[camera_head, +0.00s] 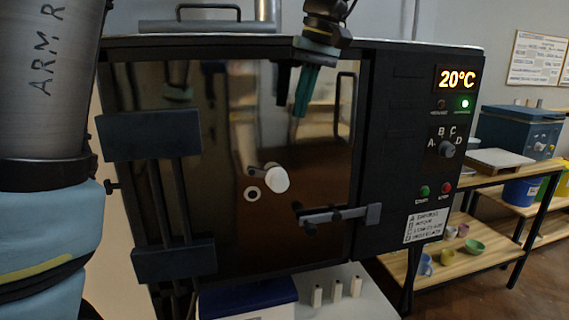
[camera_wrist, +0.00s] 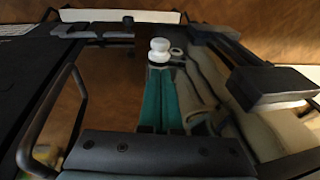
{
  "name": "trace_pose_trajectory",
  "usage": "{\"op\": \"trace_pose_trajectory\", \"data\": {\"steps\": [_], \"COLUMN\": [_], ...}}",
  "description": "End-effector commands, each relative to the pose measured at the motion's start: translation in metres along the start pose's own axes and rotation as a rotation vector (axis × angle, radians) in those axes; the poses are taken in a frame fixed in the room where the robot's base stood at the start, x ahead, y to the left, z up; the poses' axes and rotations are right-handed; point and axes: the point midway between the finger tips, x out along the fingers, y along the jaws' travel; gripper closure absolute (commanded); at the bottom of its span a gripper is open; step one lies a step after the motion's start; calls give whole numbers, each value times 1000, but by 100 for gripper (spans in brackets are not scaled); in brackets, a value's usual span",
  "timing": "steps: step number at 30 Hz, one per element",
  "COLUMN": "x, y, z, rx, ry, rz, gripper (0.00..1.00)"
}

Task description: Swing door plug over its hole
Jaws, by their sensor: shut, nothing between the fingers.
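The exact gap to the plug is unclear.
A vertical handle (camera_head: 344,105) and a latch bar (camera_head: 340,214) stand out from the door's right side. Hinge blocks (camera_head: 150,135) are at its left. The control panel (camera_head: 447,150) reads 20°C. Below are a blue-lidded box (camera_head: 247,293) and small white posts (camera_head: 336,290).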

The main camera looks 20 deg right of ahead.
Motion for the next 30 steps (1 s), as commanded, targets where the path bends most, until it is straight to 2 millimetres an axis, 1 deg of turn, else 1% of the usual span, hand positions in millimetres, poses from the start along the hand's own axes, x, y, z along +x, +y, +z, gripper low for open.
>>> {"op": "trace_pose_trajectory", "data": {"steps": [2,5,8,18,21,25,30], "x": [4,14,31,100,115,130,139], "y": [0,-1,-1,-1,-1,-1,-1], "z": [0,0,0,0,0,0,0], "rx": [0,0,0,1,1,0,0], "ry": [-1,-2,-3,-4,-4,-3,-1], "rz": [-1,-3,-3,-4,-3,-2,0], "gripper": [100,100,100,100,100,100,100]}}
